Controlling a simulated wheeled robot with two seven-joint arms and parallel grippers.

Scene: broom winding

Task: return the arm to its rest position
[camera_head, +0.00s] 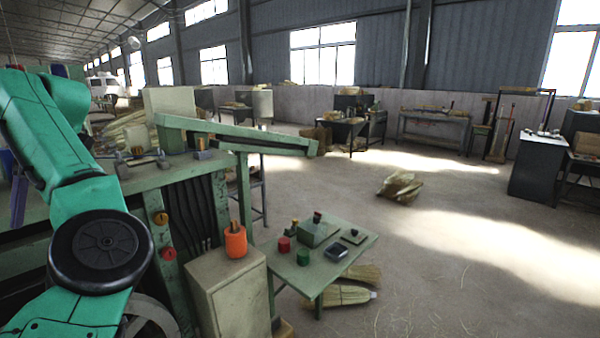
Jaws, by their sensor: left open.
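My left arm, green with a round black joint cover, fills the left side of the view. It bends at that joint and rises to the upper left edge, in front of a green machine bench (190,172). My left gripper is open; its fingers are hard to make out against the arm and the picture edge. I see nothing held. My right arm and right gripper are out of view.
A small green table (340,268) with small boxes and red and green pots stands right of a pale cabinet (228,290) bearing an orange container (236,243). Brooms (340,295) lie beneath the table. Floor to the right is largely clear, except a sack (400,187).

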